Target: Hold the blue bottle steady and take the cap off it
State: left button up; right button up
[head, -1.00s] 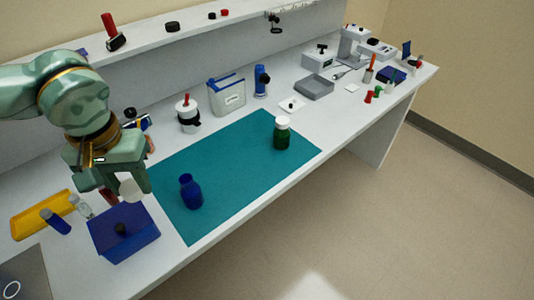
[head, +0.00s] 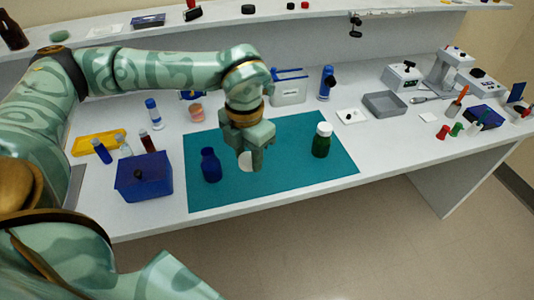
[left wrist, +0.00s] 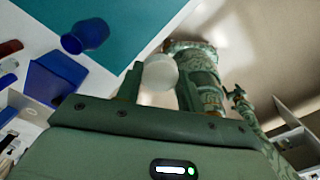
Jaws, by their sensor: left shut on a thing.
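The blue bottle (head: 210,166) stands upright on the teal mat (head: 290,185), its neck bare of any cap. It also shows in the left wrist view (left wrist: 86,36), apart from the fingers. My left gripper (head: 250,160) is over the mat, right of the blue bottle. It is shut on a white cap (head: 244,162), which also shows between the fingers in the left wrist view (left wrist: 160,71). My right gripper is out of the head view. A small forked green part at the right of the left wrist view may be it, too small to read.
A green bottle with a white cap (head: 321,141) stands on the mat to the right. A blue box (head: 145,177) and a yellow tray (head: 98,144) are at the left. A grey tray (head: 384,105) is farther right. The mat's front part is clear.

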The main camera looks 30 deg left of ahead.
pick_arm(q)
jog(key=s+a+f+n, duration=0.15)
jog(key=a+n, duration=0.35)
jog(key=n, duration=0.7)
jog(key=n+b, duration=0.2)
jog(key=b, duration=0.3)
send_near(266, 153)
jog(key=s+f, duration=0.1)
jog(key=s, duration=0.1)
jog(key=s+f, duration=0.2)
jog(key=shift+s+f, duration=0.15)
jog(key=shift+f, duration=0.05)
notch_tip(266, 153, down, 3)
jog(key=shift+f+b, duration=0.2)
jog(key=shift+b, duration=0.55)
jog(key=shift+r, duration=0.1)
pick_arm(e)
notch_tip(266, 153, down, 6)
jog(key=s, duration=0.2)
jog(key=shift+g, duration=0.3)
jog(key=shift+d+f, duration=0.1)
